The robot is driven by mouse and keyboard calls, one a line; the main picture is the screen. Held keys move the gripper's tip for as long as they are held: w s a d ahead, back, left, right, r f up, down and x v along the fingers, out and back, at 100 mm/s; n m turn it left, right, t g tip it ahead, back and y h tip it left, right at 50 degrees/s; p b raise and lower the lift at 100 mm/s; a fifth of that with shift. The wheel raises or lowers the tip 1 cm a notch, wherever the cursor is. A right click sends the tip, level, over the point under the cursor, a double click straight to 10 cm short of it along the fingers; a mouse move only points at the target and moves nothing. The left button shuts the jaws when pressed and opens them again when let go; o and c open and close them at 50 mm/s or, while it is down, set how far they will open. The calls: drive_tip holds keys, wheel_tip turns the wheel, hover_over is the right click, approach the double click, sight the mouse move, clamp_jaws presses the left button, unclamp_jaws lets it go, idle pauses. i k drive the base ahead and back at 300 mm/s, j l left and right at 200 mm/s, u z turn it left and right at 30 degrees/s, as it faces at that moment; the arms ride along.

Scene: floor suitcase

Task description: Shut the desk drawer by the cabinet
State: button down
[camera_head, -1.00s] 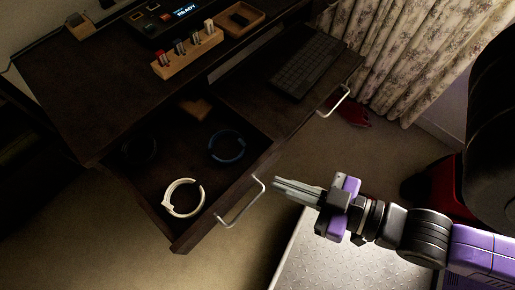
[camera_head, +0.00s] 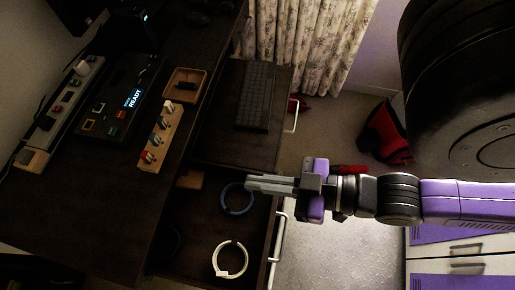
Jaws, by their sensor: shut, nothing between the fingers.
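The open desk drawer (camera_head: 256,262) sticks out from under the dark desk (camera_head: 100,225) at lower middle. It holds a white ring-shaped item (camera_head: 230,260), a blue ring-shaped item (camera_head: 236,198) and a small brown block. Its silver bar handle (camera_head: 278,250) is on its right-hand front. My gripper (camera_head: 250,184) is shut and empty, reaching in from the right. In the picture its tips overlap the drawer's upper part by the blue ring; I cannot tell how high above it they are. The cabinet is not clearly identifiable.
A keyboard (camera_head: 255,97) lies on a pulled-out tray with its own handle (camera_head: 295,113), just above the drawer. A control box (camera_head: 118,108), a wooden peg rack (camera_head: 160,138) and a tray (camera_head: 185,85) are on the desk. A red bag (camera_head: 384,132) stands on the floor by the curtain (camera_head: 315,45).

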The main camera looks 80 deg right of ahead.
sight(201, 220)
drive_tip(key=i+j+z, duration=0.25)
drive_tip(key=j+z, duration=0.25)
drive_tip(key=j, duration=0.2)
drive_tip(key=i+j+z, duration=0.1)
drive_tip(key=j+z, duration=0.4)
drive_tip(key=j, duration=0.2)
drive_tip(key=j+z, duration=0.5)
drive_tip(key=j, duration=0.2)
drive_tip(key=k+j+z, duration=0.2)
drive_tip(key=j+z, duration=0.3)
drive_tip(key=j, duration=0.25)
drive_tip(key=k+j+z, duration=0.1)
drive_tip(key=j+z, duration=0.3)
drive_tip(key=k+j+z, duration=0.2)
drive_tip(key=j+z, duration=0.2)
drive_tip(key=k+j+z, duration=0.2)
drive_tip(key=z, duration=0.15)
drive_tip(key=k+j+z, duration=0.25)
drive_tip(key=z, duration=0.15)
